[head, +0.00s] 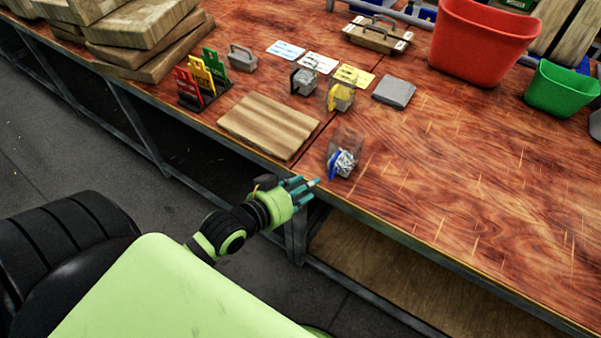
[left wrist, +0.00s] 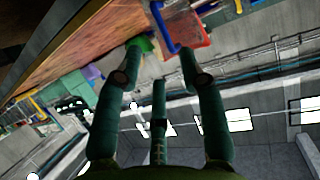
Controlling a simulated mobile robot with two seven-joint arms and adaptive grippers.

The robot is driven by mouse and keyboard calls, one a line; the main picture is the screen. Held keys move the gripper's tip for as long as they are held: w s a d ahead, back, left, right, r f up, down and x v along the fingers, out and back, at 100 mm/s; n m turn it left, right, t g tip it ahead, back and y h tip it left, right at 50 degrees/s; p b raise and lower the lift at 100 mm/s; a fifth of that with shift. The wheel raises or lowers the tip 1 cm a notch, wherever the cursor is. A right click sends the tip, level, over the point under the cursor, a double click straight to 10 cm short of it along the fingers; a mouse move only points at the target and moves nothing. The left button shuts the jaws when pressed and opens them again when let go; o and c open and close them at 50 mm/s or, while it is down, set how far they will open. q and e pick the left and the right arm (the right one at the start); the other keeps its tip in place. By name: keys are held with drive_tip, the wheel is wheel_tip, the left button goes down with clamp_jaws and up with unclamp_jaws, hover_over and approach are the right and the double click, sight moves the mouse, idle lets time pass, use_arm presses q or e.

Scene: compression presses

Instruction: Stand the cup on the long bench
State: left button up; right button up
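A clear cup (head: 346,152) with a blue handle and grey pieces inside stands at the front edge of the wooden bench (head: 440,190). My left gripper (head: 303,187) is just left of and in front of the cup, pointing toward its handle. A small gap shows between fingertips and cup. In the left wrist view the fingers (left wrist: 160,62) are spread with nothing between them, and the blue handle (left wrist: 163,28) lies just beyond the tips. Two similar cups, one with a yellow handle (head: 340,96) and one with a black handle (head: 304,80), stand farther back. My right gripper is not in view.
A wooden board (head: 268,125) lies left of the cup. A grey block (head: 394,91), coloured cards (head: 319,62), a red bin (head: 482,42) and a green bin (head: 562,90) are farther back. Boards (head: 140,25) are stacked at upper left. The bench right of the cup is clear.

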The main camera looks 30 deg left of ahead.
use_arm(q)
drive_tip(key=shift+s+a+r, duration=0.1)
drive_tip(key=shift+s+r, duration=0.1)
drive_tip(key=shift+s, duration=0.25)
drive_tip(key=s+a+f+n+g+y, duration=0.1)
drive_tip(key=s+a+f+g, duration=0.3)
drive_tip(key=f, duration=1.1)
drive_tip(key=s+d+f+g+y, duration=0.15)
drive_tip(key=s+f, duration=0.45)
drive_tip(key=f, duration=0.9)
drive_tip(key=s+d+f+g, duration=0.1)
drive_tip(key=s+f+g, duration=0.2)
drive_tip(key=s+f, duration=0.3)
drive_tip(key=s+f+g, duration=0.3)
drive_tip(key=s+f, duration=0.4)
drive_tip(key=s, duration=0.8)
drive_tip(key=shift+s+d+f+m+g, duration=0.15)
drive_tip(key=shift+s+d+m+g, duration=0.15)
drive_tip(key=shift+d+m+g, duration=0.1)
drive_tip(key=shift+s+a+y, duration=0.1)
drive_tip(key=shift+y, duration=0.15)
